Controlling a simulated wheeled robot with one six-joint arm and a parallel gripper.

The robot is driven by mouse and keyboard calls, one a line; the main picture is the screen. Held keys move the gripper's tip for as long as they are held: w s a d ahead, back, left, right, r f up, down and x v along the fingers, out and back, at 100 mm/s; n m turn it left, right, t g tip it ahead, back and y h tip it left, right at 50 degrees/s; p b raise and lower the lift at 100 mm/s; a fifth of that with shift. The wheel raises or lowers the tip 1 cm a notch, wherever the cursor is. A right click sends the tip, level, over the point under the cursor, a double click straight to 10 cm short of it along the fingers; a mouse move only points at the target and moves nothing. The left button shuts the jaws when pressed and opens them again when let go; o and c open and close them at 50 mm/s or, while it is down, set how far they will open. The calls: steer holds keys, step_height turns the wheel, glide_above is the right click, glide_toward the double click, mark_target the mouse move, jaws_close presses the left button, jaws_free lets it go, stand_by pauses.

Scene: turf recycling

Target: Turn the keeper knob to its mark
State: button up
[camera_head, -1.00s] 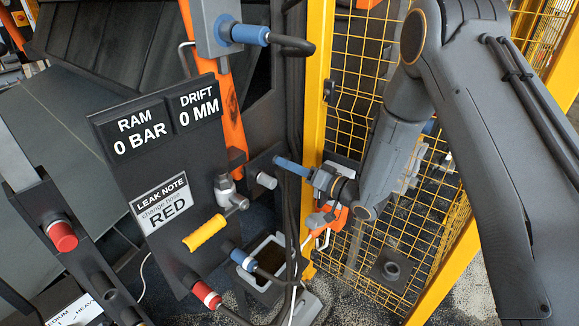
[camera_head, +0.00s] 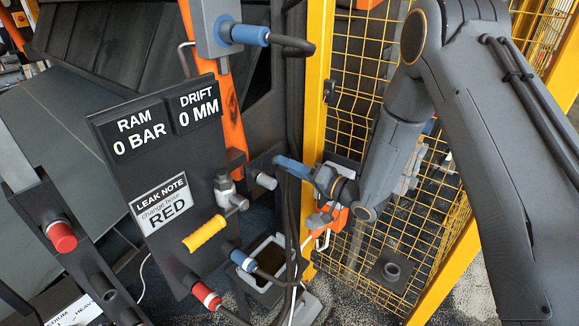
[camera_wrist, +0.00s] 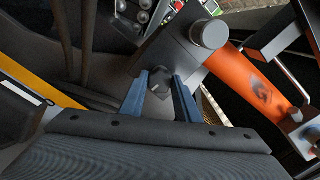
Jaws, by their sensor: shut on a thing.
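My gripper (camera_head: 281,163) reaches in from the right to the dark block beside the display panel. In the wrist view its two blue fingers (camera_wrist: 160,88) stand on either side of a small dark knob (camera_wrist: 161,78), closed on it. The knob sits on the side of a grey block (camera_wrist: 178,50) and has a small pale line on its face. In the head view the knob is hidden by the fingers and the block. I cannot make out the mark it turns to.
The panel with RAM and DRIFT readouts (camera_head: 155,125) stands left, with a yellow-handled valve (camera_head: 206,233) below. A silver cylinder (camera_head: 264,180) sticks out of the block by my fingers. Dark hoses hang close by. A yellow mesh fence (camera_head: 440,190) stands behind my arm.

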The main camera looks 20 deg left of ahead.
steer(key=o, duration=1)
steer(key=shift+o, duration=0.2)
steer(key=b+v, duration=0.1)
steer(key=v, duration=0.6)
steer(key=shift+s+d+b, duration=0.2)
steer(key=shift+d+b, duration=0.15)
steer(key=shift+b, duration=0.05)
